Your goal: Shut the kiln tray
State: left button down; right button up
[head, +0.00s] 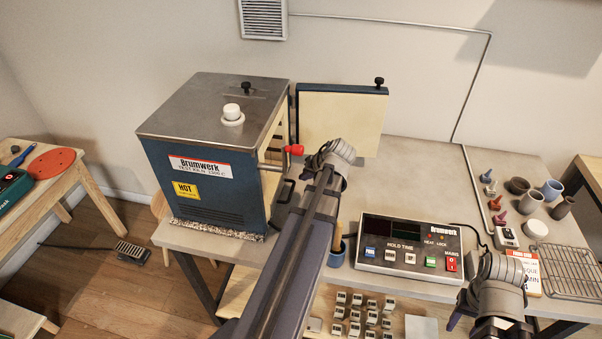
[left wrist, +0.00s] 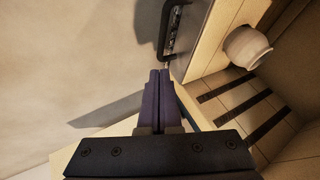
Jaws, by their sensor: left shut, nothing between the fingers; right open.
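The kiln (head: 215,150) is a blue box with a grey top on the left of the table, its door (head: 340,115) swung open. In the left wrist view the kiln tray (left wrist: 200,40) has a grey front and a black bar handle (left wrist: 168,35). It appears pulled out, with a pale pot (left wrist: 247,46) behind its front. My left gripper (left wrist: 160,74) is shut and empty, its fingertips close to the handle's lower end; contact is unclear. In the head view my left arm hides its fingers and much of the tray. My right gripper is open at the bottom right, its fingers mostly hidden.
A red-tipped lever (head: 294,150) sticks out from the kiln's right side. A control box (head: 410,245) stands mid-table, with a blue cup (head: 337,256) to its left. Small pots (head: 530,202) and a wire rack (head: 570,272) are on the right. The table's back middle is clear.

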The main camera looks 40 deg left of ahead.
pick_arm(q)
jog(key=p+v, duration=0.3)
jog(key=v, duration=0.2)
jog(key=shift+d+r+p, duration=0.25)
jog(key=shift+r+p, duration=0.05)
jog(key=shift+d, duration=0.1)
jog(key=d+f+m+h, duration=0.1)
jog(key=d, duration=0.6)
jog(key=d+f+m+h, duration=0.1)
jog(key=d+m, duration=0.1)
jog(key=d, duration=0.5)
jog(key=d+f+m+h, duration=0.1)
jog(key=d+m, duration=0.1)
jog(key=d, duration=0.6)
jog(key=shift+w, duration=0.4)
jog(key=s+d+m, duration=0.1)
jog(key=d, duration=0.2)
jog(key=s+d+m+h, duration=0.1)
jog(key=d, duration=0.2)
jog(key=s+d+f+m+h, duration=0.1)
jog(key=d, duration=0.3)
jog(key=shift+s, duration=0.1)
jog(key=s+d+m+g+h, duration=0.1)
jog(key=s+d+m, duration=0.2)
jog(key=s+d, duration=0.2)
jog(key=d, duration=0.3)
jog(key=shift+d, duration=0.4)
